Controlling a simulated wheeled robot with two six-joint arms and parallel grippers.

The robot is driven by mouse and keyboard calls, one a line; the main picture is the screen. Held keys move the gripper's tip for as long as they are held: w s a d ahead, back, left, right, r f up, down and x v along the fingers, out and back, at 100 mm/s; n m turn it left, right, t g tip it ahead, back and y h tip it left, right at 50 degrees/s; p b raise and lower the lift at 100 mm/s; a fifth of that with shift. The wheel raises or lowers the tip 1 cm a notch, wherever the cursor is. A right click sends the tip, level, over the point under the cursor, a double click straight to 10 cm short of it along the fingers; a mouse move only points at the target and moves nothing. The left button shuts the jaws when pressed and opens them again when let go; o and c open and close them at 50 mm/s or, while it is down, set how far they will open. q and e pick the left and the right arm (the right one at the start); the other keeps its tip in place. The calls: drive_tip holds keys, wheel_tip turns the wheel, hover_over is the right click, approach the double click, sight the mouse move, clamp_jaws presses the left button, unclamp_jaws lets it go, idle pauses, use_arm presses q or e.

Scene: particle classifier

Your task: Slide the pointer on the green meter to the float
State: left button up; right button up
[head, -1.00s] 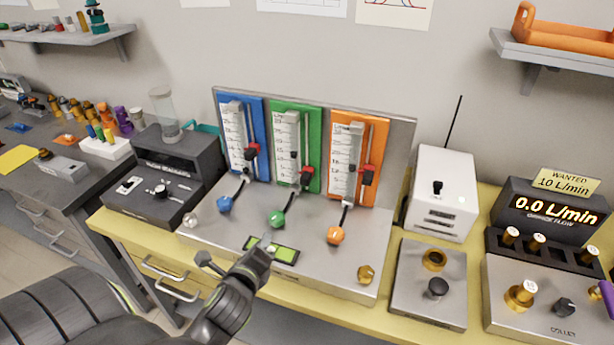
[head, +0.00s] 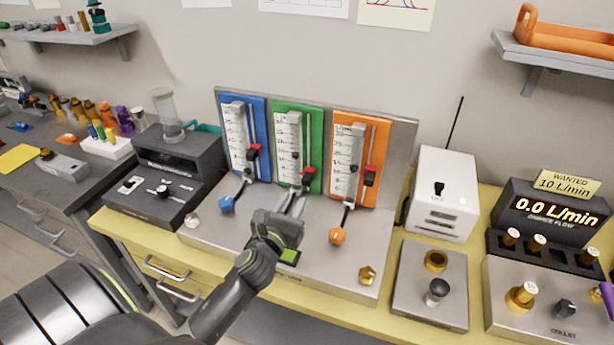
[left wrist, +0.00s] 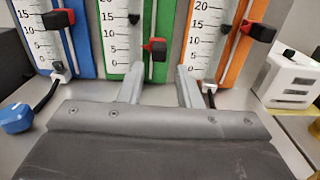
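The green meter (head: 317,130) stands between the blue and orange ones on the grey panel. Its red-and-black pointer (head: 308,175) sits on a vertical rail right of the white scale. The float (head: 295,155) is a small dark piece in the scale tube, a little higher than the pointer. In the left wrist view the pointer (left wrist: 155,48) is also lower than the float (left wrist: 134,18). My left gripper (head: 292,204) is open and empty below the green meter; its two fingers (left wrist: 160,85) point up at the panel, with the pointer beyond the gap. My right gripper is out of view.
The blue meter (head: 259,115) and orange meter (head: 378,140) flank the green one, with red-and-black pointers of their own. The blue knob (head: 227,204) and orange knob (head: 337,237) stand either side of my gripper. A white box (head: 446,185) is to the right.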

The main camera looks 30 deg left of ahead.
sight(305, 180)
use_arm(q)
drive_tip(key=x, duration=1)
drive_tip(key=shift+w+a, duration=0.15)
drive_tip(key=shift+w, duration=0.15)
clamp_jaws()
